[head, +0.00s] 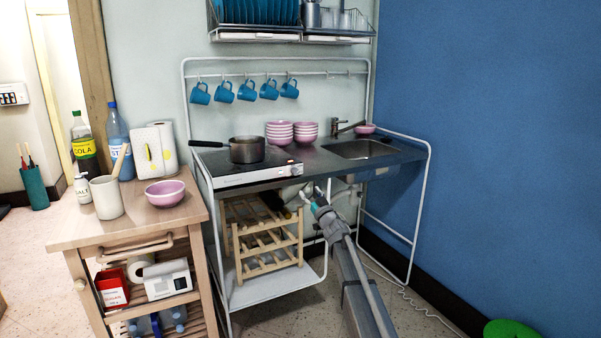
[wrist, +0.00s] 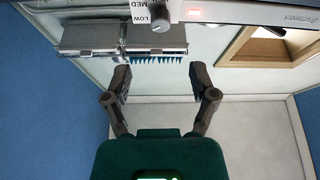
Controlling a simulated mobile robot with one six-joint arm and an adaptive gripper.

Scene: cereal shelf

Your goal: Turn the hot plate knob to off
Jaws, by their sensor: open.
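The hot plate (head: 240,178) sits on the counter, with a dark saucepan (head: 247,151) on it. In the wrist view, its front panel runs along the top edge. The grey knob (wrist: 161,20) is there, beside the printed LOW and MED labels. A red light (wrist: 194,12) glows to the right of the knob. I cannot tell exactly which setting the knob points to. My gripper (wrist: 161,80) is open and empty, its two fingers apart and not touching the knob. In the head view, my gripper (head: 305,196) is below the counter's front edge, under the hot plate's right end.
Pink bowls (head: 279,133) and a sink (head: 360,149) are on the counter. A wooden rack (head: 265,240) stands below it. A wooden cart (head: 140,222) with bottles, a pink bowl and a cup is at left. Blue mugs (head: 246,91) hang above. The floor in front is mostly clear.

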